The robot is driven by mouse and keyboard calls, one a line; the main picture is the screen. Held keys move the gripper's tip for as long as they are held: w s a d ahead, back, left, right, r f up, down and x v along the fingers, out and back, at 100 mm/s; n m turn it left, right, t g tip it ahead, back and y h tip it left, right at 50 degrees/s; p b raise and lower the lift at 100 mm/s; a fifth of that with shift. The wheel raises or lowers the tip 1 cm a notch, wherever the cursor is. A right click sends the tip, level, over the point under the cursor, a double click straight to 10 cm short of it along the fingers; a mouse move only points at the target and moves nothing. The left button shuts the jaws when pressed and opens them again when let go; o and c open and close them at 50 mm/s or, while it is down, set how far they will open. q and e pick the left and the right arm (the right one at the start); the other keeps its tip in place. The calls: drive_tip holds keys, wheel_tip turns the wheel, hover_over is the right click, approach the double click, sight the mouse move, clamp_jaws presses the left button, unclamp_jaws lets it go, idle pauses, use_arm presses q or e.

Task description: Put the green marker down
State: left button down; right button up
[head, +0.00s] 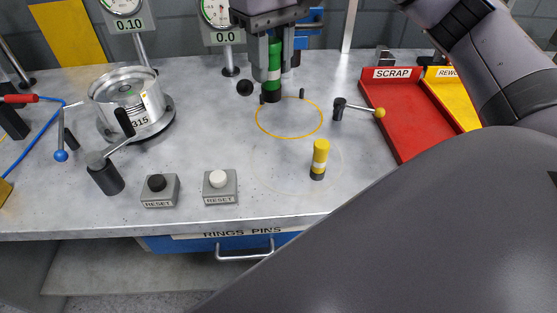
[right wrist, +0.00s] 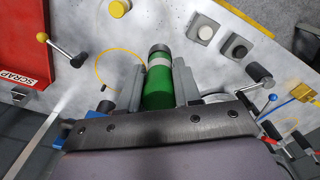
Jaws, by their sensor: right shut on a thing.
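The green marker (head: 274,55) is a green cylinder with a white band and a dark end. My right gripper (head: 270,76) is shut on it and holds it upright, dark end down. It also shows between the two fingers in the right wrist view (right wrist: 158,92). In the head view its dark end is at the back left of a thin yellow circle (head: 257,119) on the grey bench; I cannot tell whether it touches the bench. A yellow marker (head: 320,155) stands upright in front of that circle. My left gripper is not in view.
A red SCRAP tray (head: 393,126) is to the right, and a lever with a yellow knob (head: 358,108) is right of the circle. Two RESET buttons (head: 160,190) (head: 220,187) are at the front. A metal ring (head: 132,105) sits in a fixture at left. The circle's inside is clear.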

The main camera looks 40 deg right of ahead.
wheel_tip(320, 180, down, 20)
drive_tip(key=shift+r+b, duration=0.2)
drive_tip(key=shift+b, duration=0.9)
drive_tip(key=shift+f, duration=0.1)
drive_tip(key=shift+f, duration=0.15)
drive_tip(key=o, duration=1)
drive_tip(key=shift+o, duration=0.2)
